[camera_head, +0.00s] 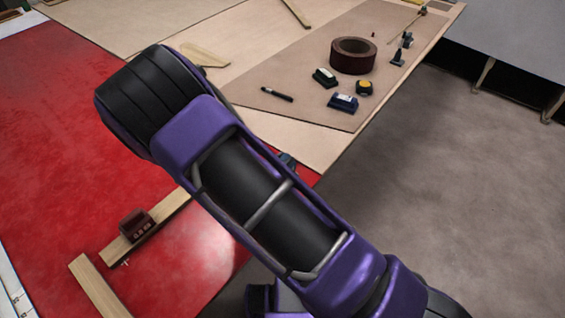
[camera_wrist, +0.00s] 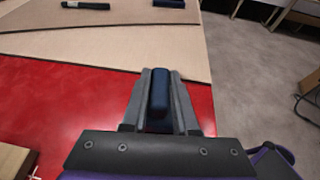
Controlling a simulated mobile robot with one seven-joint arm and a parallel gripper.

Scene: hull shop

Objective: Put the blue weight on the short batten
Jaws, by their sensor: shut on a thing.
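My gripper (camera_wrist: 158,105) is shut on a dark blue block, the blue weight (camera_wrist: 159,92), over the red surface near the board's front edge. In the head view my arm hides most of the gripper; a small blue bit (camera_head: 287,160) shows beside the arm. Two pale wooden battens lie on the red surface at lower left. One batten (camera_head: 172,211) bears a dark red-brown block (camera_head: 137,224). The other batten (camera_head: 92,281) runs out of the frame; its full length is hidden. A batten end (camera_wrist: 13,160) shows in the wrist view at lower left.
A tan board (camera_head: 285,75) holds a brown tape roll (camera_head: 354,57), a black marker (camera_head: 277,94), a dark blue item (camera_head: 343,103), a yellow-and-black item (camera_head: 364,87) and other small things. The red surface (camera_head: 60,130) has free room at left. Grey floor (camera_head: 440,180) lies to the right.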

